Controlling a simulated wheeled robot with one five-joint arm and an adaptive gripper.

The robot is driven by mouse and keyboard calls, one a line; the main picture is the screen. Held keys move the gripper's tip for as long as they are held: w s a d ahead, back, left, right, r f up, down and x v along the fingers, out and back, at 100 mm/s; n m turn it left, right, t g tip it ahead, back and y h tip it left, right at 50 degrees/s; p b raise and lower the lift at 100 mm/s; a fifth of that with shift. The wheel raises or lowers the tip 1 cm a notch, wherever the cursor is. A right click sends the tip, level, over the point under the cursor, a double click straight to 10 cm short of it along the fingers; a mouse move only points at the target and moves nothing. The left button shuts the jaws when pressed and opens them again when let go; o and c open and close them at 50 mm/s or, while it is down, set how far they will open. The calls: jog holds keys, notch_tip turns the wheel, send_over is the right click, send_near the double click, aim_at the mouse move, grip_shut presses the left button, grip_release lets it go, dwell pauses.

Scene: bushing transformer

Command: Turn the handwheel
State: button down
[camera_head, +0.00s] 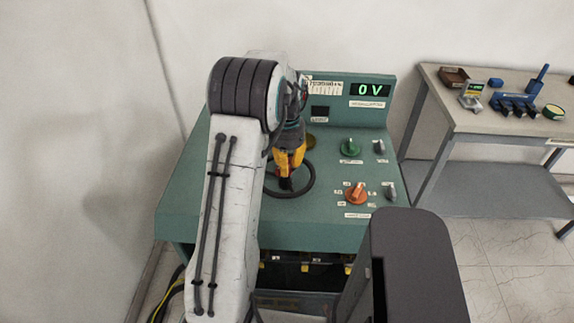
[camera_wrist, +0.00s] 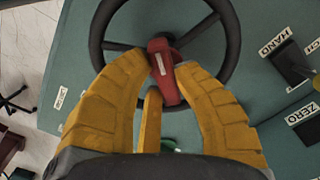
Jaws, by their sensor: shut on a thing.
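The handwheel is a black ring with spokes, set on the sloped green panel of the console; it shows in the head view (camera_head: 311,181) and in the wrist view (camera_wrist: 233,50). A red part (camera_wrist: 163,68) sits at the hub of the wheel. My gripper (camera_wrist: 165,70) has yellow fingers and is shut on the red part, one finger on each side. In the head view my gripper (camera_head: 288,170) points down over the wheel. My arm and fingers hide the left part of the wheel there.
The console (camera_head: 225,190) also carries a green knob (camera_head: 350,148), an orange knob (camera_head: 357,193), grey switches and a display (camera_head: 371,90) reading 0 V. A side table (camera_head: 450,110) with small tools stands at the right. A white wall is close behind the console.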

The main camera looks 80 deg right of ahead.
jog(key=shift+a+f+m+b, duration=0.15)
jog(key=shift+m+b, duration=0.15)
jog(key=shift+m, duration=1.9)
jog(key=c, duration=0.9)
grip_release()
jog(key=shift+c, duration=0.2)
notch_tip(320, 180, up, 12)
